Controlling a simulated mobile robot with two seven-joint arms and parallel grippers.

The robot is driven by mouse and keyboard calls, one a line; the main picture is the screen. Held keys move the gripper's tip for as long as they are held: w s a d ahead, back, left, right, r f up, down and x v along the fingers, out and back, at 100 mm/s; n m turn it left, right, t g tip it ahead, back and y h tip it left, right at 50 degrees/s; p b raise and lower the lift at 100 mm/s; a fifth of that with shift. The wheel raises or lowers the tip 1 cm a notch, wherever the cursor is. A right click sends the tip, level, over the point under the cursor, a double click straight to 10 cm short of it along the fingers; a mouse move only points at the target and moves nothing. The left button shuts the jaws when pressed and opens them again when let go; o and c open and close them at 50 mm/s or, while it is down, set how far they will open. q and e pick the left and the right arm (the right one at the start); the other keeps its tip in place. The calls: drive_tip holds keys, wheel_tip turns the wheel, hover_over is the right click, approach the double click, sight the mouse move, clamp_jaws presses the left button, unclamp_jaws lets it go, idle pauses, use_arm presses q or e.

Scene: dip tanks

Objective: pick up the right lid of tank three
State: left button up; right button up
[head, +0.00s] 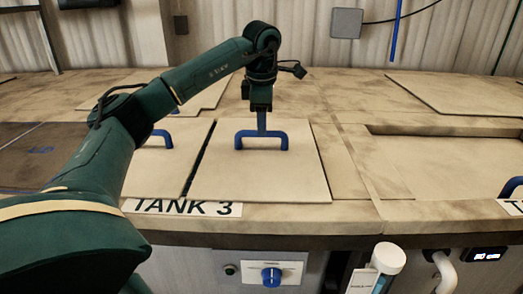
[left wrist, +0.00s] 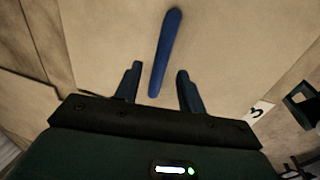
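The right lid of tank three (head: 258,180) is a flat beige panel lying in place behind the TANK 3 label (head: 184,207). Its blue bar handle (head: 268,146) stands up from the middle of it. My left gripper (head: 262,131) points down at the handle. In the left wrist view the blue handle (left wrist: 166,45) runs lengthwise, its near end between the two spread fingers (left wrist: 158,74), with space on both sides. The left gripper is open; I cannot tell how far down the fingers reach along the handle. My right gripper is out of view.
The left lid's handle (head: 161,139) is partly hidden by my left arm. A narrow dark gap (head: 199,158) parts the two lids. On the front are a panel with a blue knob (head: 271,277) and a white-capped container (head: 388,258). Another lid (head: 465,92) lies at the back right.

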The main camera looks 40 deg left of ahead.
sight(261, 142)
use_arm(q)
drive_tip(key=f, duration=0.2)
drive_tip(key=w+f, duration=0.1)
drive_tip(key=f, duration=0.1)
drive_tip(key=shift+f+p, duration=0.35)
drive_tip(key=shift+p, duration=0.05)
clamp_jaws()
drive_tip(key=shift+w+r, duration=0.1)
drive_tip(key=shift+r, duration=0.05)
